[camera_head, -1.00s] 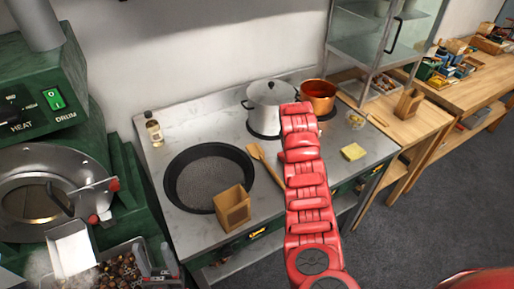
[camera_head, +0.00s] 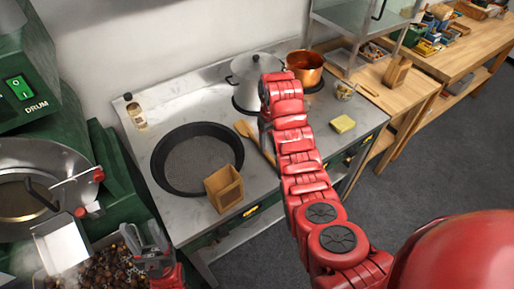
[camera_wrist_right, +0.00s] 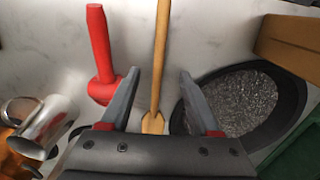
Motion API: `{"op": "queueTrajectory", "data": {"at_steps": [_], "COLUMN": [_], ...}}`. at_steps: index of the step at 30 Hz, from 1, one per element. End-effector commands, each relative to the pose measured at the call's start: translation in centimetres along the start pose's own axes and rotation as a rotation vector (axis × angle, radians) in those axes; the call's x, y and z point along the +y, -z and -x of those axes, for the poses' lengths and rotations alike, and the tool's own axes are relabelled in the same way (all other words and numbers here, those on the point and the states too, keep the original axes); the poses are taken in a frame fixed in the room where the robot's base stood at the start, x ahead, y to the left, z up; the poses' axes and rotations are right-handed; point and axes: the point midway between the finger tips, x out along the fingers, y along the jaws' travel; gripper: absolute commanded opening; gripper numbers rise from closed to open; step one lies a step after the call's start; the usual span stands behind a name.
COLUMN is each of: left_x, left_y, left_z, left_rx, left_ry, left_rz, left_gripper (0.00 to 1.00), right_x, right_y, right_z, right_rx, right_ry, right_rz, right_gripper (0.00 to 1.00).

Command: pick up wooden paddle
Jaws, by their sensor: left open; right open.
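The wooden paddle (camera_head: 242,129) lies on the metal counter between the black pan and the steel pot, partly hidden by my right arm. In the right wrist view the paddle (camera_wrist_right: 161,60) runs up the middle, its broad end nearest me. My right gripper (camera_wrist_right: 157,76) is open and empty, its fingers on either side of the paddle's line and apart from it. In the head view my right arm hides this gripper. My left gripper (camera_head: 150,245) is open over the chestnut bin at lower left, apart from the paddle.
The black pan (camera_head: 197,160) and a wooden box (camera_head: 223,189) are left of the paddle. The steel pot (camera_head: 257,75), copper pot (camera_head: 304,68) and yellow sponge (camera_head: 342,124) are near my right arm. A red object (camera_wrist_right: 101,50) lies beside the paddle.

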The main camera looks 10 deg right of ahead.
Motion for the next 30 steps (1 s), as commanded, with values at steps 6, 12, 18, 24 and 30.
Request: {"op": "queueTrajectory", "data": {"at_steps": [6,12,18,24,30], "left_x": [0.0,-0.1,-0.1,-0.1,-0.1], "left_y": [-0.1,0.3,0.4,0.4,0.4], "left_z": [0.5,-1.5,-2.4,-2.6,-2.5], "left_rx": [0.001,0.001,0.001,0.0,0.001], "left_ry": [0.0,0.0,0.0,0.0,0.0], "left_rz": [0.0,0.0,0.0,0.0,0.0], "left_gripper": [0.5,0.5,0.5,0.5,0.5], "right_x": [0.0,0.0,0.1,0.1,0.1], "right_y": [0.0,-0.1,0.1,0.2,0.2], "right_z": [-1.6,-3.3,-5.6,-6.7,-6.7], "right_rx": [-0.002,-0.009,-0.003,0.0,0.0], "right_ry": [0.001,0.003,0.0,-0.001,-0.001], "right_rz": [0.0,-0.001,0.0,0.001,0.001], "right_gripper": [0.62,0.62,0.62,0.62,0.62]}}
